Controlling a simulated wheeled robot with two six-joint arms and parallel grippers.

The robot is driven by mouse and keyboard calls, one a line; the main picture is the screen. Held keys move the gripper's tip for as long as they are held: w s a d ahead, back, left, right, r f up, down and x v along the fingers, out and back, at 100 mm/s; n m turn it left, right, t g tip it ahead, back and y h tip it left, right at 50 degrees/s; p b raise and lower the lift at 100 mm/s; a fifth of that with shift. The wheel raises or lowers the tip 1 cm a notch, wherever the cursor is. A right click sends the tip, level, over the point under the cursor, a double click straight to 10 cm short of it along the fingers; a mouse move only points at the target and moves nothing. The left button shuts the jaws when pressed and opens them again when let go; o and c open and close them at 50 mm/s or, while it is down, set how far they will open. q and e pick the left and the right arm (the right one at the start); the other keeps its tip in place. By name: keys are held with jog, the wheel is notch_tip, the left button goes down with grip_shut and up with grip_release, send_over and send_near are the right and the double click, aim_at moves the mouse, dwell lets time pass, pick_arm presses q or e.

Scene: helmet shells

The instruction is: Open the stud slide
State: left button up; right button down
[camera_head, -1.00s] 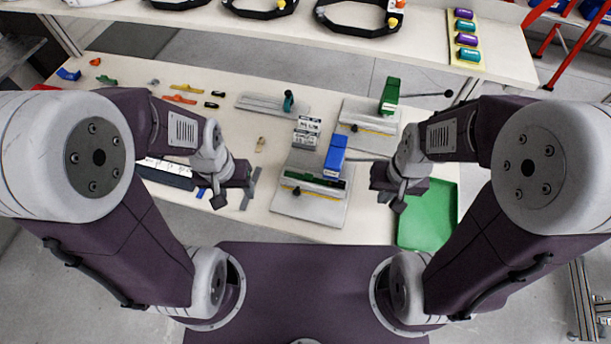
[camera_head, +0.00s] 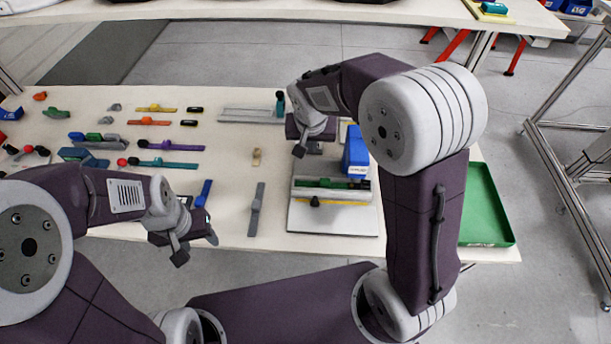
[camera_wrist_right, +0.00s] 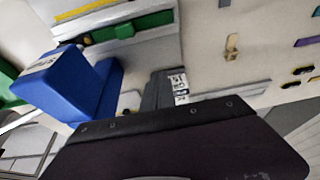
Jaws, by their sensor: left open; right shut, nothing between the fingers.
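I cannot tell for sure which part is the stud slide. A fixture with a pale base plate (camera_head: 332,219) stands on the table. It carries a green bar (camera_head: 335,184) and a blue block (camera_head: 355,155). Behind it lies a long grey rail (camera_head: 250,114) with a teal upright knob (camera_head: 280,103) at its right end. My right gripper (camera_head: 300,149) is shut and empty, left of the blue block and in front of the knob. In the right wrist view, the blue block (camera_wrist_right: 62,88) and a labelled grey piece (camera_wrist_right: 180,88) show beyond it. My left gripper (camera_head: 196,248) is open and empty at the front edge.
A tan piece (camera_head: 256,157) and a grey strip (camera_head: 256,210) lie left of the fixture. A green tray (camera_head: 484,205) is at the right. My right arm hides the back right.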

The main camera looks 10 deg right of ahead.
aim_at(311, 173)
jog(key=b+x, duration=0.1)
jog(key=x, duration=0.9)
jog(key=shift+d, duration=0.1)
jog(key=s, duration=0.1)
jog(key=s+a, duration=0.1)
jog(key=s, duration=0.1)
jog(key=shift+s+a+r+b, duration=0.1)
jog(key=shift+s+b, duration=0.05)
jog(key=shift+b, duration=0.25)
jog(key=shift+s, duration=0.35)
